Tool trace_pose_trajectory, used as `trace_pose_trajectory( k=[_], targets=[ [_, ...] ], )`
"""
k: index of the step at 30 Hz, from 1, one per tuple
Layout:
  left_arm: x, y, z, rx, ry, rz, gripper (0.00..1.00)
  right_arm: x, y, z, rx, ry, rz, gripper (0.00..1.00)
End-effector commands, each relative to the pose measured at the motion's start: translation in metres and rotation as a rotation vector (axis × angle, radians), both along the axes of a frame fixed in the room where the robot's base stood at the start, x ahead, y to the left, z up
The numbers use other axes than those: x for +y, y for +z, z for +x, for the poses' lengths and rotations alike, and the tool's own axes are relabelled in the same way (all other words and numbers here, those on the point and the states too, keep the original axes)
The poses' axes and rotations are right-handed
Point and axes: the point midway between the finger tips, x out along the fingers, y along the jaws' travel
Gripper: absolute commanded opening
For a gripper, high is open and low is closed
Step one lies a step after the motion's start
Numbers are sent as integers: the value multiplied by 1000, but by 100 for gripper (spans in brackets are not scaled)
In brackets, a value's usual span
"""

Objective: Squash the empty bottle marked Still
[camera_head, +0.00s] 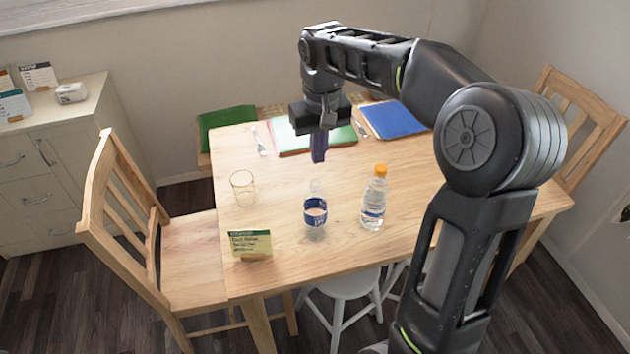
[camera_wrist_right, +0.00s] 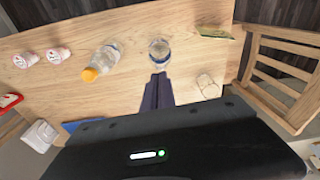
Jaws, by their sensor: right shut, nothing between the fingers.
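A clear bottle with a blue label and no cap visible (camera_head: 316,213) stands upright near the table's front edge; it shows from above in the right wrist view (camera_wrist_right: 159,52). A second clear bottle, with an orange cap (camera_head: 374,200), stands to its right; in the wrist view it shows at the left (camera_wrist_right: 105,58). I cannot read either label. My right gripper (camera_head: 318,158) is shut and empty, pointing down above the table, behind the uncapped bottle in the head view and apart from it. Its fingertips show in the wrist view (camera_wrist_right: 159,78). My left gripper is not in view.
A glass (camera_head: 243,187) and a small standing card (camera_head: 250,244) are left of the bottles. Two white-and-red tubs (camera_wrist_right: 26,60) show in the wrist view. A green placemat (camera_head: 290,137) and a blue one (camera_head: 394,119) lie at the back. A wooden chair (camera_head: 130,215) stands left.

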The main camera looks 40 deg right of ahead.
Motion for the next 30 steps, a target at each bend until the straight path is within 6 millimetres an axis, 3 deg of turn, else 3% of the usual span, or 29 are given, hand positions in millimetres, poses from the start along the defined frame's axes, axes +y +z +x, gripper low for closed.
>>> trace_pose_trajectory(
  k=[8,21,30],
  targets=[
    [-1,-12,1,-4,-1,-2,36,0,-16,1,1,1,1,0],
    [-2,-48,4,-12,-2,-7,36,-1,-65,6,1,1,1,0],
    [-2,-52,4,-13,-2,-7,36,-1,-70,7,0,1,1,0]
  ],
)
